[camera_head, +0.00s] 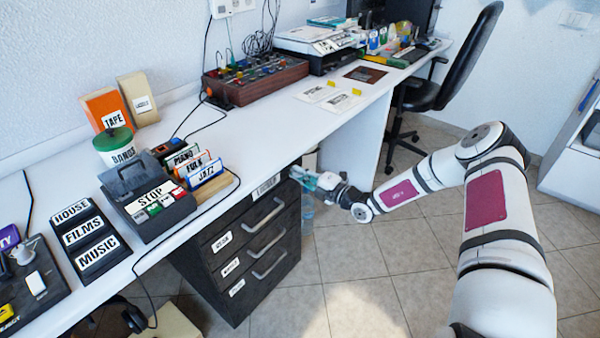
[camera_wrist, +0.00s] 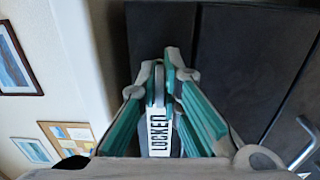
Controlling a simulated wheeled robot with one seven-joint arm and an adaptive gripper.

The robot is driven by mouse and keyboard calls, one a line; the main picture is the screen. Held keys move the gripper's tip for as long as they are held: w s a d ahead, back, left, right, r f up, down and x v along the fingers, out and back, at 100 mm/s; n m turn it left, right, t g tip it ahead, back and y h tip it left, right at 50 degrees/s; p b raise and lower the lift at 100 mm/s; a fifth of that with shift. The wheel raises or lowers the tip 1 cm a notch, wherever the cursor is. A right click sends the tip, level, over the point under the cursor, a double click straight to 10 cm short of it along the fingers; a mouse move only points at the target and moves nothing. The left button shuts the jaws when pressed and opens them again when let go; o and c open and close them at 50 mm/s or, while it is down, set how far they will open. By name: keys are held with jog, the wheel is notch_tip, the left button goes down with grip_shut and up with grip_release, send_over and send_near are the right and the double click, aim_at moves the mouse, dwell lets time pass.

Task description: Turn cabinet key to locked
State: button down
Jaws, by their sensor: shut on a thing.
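The dark drawer cabinet (camera_head: 237,262) stands under the white desk. Its dark face also fills much of the wrist view (camera_wrist: 225,50). My gripper (camera_head: 312,181) is at the cabinet's upper right corner, just below the desk edge. In the wrist view the teal fingers of my gripper (camera_wrist: 161,68) are closed together at the tips on a small grey piece, which I take to be the cabinet key (camera_wrist: 159,86). A white label reading LOCKED (camera_wrist: 158,135) shows between the fingers. The fingers hide most of the key, so I cannot tell its turn angle.
The desk top (camera_head: 255,125) runs above the cabinet and holds a mixer (camera_head: 255,80), label boxes and card files. Drawer handles (camera_head: 265,235) stick out on the cabinet front. The tiled floor (camera_head: 350,260) in front is clear.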

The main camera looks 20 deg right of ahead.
jog(key=shift+f, duration=0.1)
dwell(0.3)
jog(key=c, duration=1.8)
grip_release()
jog(key=shift+o, duration=0.2)
jog(key=shift+d, duration=0.1)
jog(key=v, duration=1.2)
